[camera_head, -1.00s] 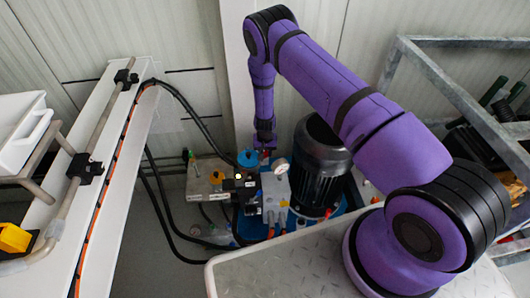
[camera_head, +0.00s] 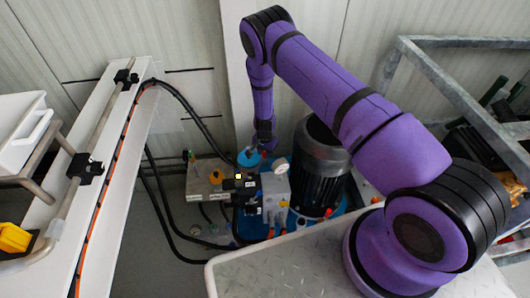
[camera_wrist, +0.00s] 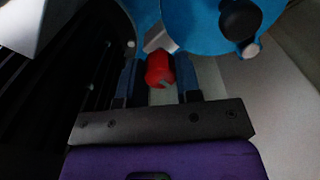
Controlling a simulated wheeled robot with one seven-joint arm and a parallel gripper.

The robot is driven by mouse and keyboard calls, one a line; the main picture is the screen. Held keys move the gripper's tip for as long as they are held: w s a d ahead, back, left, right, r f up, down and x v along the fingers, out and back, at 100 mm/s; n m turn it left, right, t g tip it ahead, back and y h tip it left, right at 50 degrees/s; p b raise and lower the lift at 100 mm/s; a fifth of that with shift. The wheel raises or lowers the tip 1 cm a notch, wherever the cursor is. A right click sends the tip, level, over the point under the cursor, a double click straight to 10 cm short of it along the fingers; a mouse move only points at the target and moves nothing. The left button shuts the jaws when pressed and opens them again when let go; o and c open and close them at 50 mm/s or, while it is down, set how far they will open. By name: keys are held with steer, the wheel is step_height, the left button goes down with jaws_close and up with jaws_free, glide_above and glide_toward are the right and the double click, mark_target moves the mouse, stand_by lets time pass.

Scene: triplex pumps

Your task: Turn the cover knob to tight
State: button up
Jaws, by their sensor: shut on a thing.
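A red knob (camera_wrist: 160,70) sits between the two fingers of my gripper (camera_wrist: 160,82) in the wrist view, and the gripper is shut on it. A blue cover (camera_wrist: 195,22) lies just beyond the fingertips, with a black knob (camera_wrist: 240,19) on its right part. In the head view, my gripper (camera_head: 258,146) is at the blue round part (camera_head: 249,158) of the pump unit, left of the dark motor. The red knob is too small to make out there, and no tight marking can be read.
The dark ribbed motor (camera_head: 320,165) stands close to the right of my gripper. A pressure gauge (camera_head: 281,166) and a grey block (camera_head: 274,190) are just in front. Black hoses (camera_head: 190,112) run at the left. A metal frame (camera_head: 455,85) stands at the right.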

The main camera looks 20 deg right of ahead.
steer(key=o, duration=0.9)
steer(key=shift+r, duration=0.15)
step_height(320, 180, up, 11)
steer(key=shift+f, duration=0.2)
stand_by(0.3)
